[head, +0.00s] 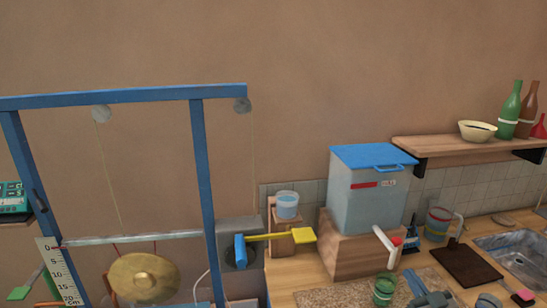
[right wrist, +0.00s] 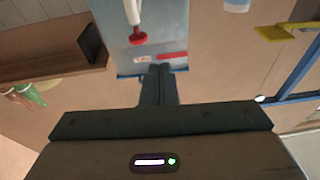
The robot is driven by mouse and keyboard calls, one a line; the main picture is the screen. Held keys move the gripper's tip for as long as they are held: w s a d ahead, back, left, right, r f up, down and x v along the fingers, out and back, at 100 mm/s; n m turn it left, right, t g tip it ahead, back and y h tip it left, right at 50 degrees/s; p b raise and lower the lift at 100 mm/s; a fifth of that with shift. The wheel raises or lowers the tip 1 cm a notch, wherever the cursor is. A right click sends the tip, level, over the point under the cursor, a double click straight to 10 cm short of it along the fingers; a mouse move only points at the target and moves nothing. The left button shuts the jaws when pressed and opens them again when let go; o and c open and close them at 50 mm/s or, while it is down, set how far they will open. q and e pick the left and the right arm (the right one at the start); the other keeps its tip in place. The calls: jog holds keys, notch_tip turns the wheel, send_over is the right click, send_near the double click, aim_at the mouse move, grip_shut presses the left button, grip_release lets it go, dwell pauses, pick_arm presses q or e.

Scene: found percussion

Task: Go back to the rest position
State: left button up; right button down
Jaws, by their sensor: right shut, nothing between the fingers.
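My right gripper (head: 413,274) is low in the head view, right of centre, in front of the wooden block (head: 350,255). It is shut, with nothing between its fingers. In the right wrist view its grey fingers (right wrist: 158,72) lie together, in line with the clear water tank (right wrist: 175,30). The tank (head: 365,195), with its blue lid, stands on the wooden block. Its white tap (head: 384,240) points down beside the gripper, apart from it in the head view. I cannot make out my left gripper.
A green cup (head: 384,288) stands just left of my right gripper. A dark wooden board (head: 466,264) and a sink (head: 520,252) lie to the right. A blue frame (head: 202,180) with a brass gong (head: 143,279) and a yellow lever (head: 270,237) are to the left.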

jog(key=s+a+f+n+g, duration=0.2)
jog(key=s+a+f+g, duration=0.6)
jog(key=s+a+f, duration=0.45)
jog(key=s+a+f+m+g+h, duration=0.1)
jog(key=s+f+m+g+h, duration=0.15)
jog(key=s+g, duration=1.1)
jog(key=s+d+f+t+b, duration=0.1)
jog(key=s+f+t+b, duration=0.15)
jog(key=f, duration=1.45)
jog(key=s+d+f+t+b, duration=0.1)
jog(key=s+d+f+b, duration=0.15)
jog(key=f, duration=1.55)
jog(key=s+f+b, duration=0.2)
jog(key=s+f, duration=0.7)
jog(key=f, duration=0.3)
jog(key=s+f+g+b, duration=0.1)
jog(key=s+f+b, duration=0.1)
jog(key=s+f, duration=0.8)
jog(key=shift+d+f+h, duration=0.3)
jog(key=shift+f+h, duration=0.05)
jog(key=shift+f, duration=0.6)
